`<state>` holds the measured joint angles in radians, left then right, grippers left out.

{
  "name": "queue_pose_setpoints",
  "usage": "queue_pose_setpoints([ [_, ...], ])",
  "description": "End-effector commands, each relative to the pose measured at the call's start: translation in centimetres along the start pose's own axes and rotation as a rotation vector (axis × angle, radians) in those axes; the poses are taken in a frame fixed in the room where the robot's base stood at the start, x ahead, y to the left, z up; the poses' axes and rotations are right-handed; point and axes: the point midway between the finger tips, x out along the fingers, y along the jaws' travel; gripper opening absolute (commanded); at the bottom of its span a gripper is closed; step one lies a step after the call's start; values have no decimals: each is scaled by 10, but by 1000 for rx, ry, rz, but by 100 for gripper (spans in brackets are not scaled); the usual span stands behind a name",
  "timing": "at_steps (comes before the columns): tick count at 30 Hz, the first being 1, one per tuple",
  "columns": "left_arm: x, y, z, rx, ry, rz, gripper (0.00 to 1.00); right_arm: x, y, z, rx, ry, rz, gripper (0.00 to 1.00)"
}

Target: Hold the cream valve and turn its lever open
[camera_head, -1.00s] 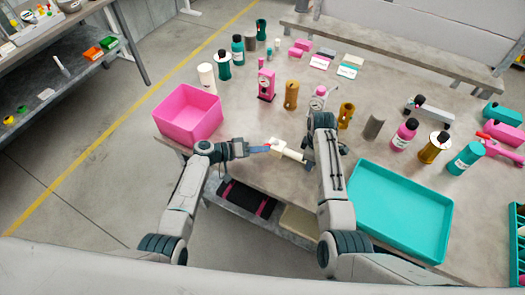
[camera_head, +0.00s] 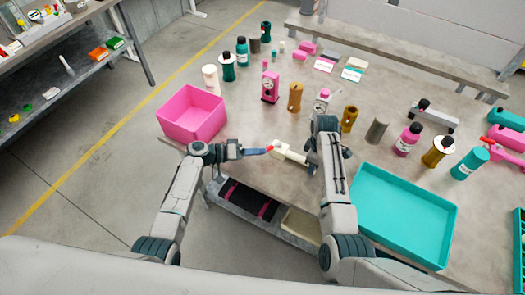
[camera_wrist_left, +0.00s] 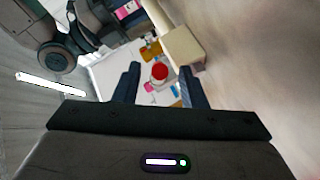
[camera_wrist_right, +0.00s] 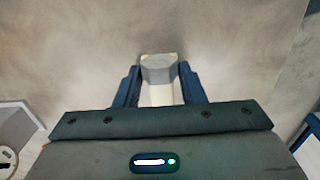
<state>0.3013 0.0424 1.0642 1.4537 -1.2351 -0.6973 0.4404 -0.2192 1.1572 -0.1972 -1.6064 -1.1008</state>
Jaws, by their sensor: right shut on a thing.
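The cream valve (camera_head: 281,150) is near the table's front edge, between my two grippers. Its red lever end (camera_head: 270,149) points left. My right gripper (camera_head: 307,161) is shut on the valve's cream body, which shows between its fingers in the right wrist view (camera_wrist_right: 159,92). My left gripper (camera_head: 262,151) is to the left of the valve, facing the red lever. In the left wrist view its fingers (camera_wrist_left: 160,88) are apart, with the red lever (camera_wrist_left: 160,72) showing between and beyond their tips. I cannot tell any contact there.
A pink bin (camera_head: 192,116) stands at the table's left edge. A teal tray (camera_head: 403,212) lies at the right front. Bottles and cylinders stand behind the valve, including a pink gauge pump (camera_head: 270,86) and a brown cylinder (camera_head: 295,97).

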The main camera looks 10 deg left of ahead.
Motion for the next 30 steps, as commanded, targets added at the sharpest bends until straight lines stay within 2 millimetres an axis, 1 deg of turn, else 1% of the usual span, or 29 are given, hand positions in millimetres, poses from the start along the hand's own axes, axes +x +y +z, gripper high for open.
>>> queue_pose_setpoints([
  [1,-12,-1,0,1,0,-4,38,0,0,0,1,-1,1,0],
  [6,-50,-1,0,1,-1,-4,38,0,0,0,1,-1,1,0],
  [9,-68,-1,1,0,-1,-4,38,0,0,0,1,-1,1,0],
  [12,-81,-1,0,-1,0,-2,38,0,0,0,1,-1,1,0],
  [17,-91,-1,0,-1,0,-1,38,0,0,0,1,-1,1,0],
  [25,-92,0,0,-1,0,0,38,0,0,0,1,-1,1,0],
  [28,-92,2,-4,9,2,0,18,0,0,0,1,-1,1,0],
  [29,-91,4,-9,20,5,1,12,0,0,0,1,-1,1,0],
  [30,-90,8,-18,43,9,2,4,0,0,0,1,-1,1,0],
])
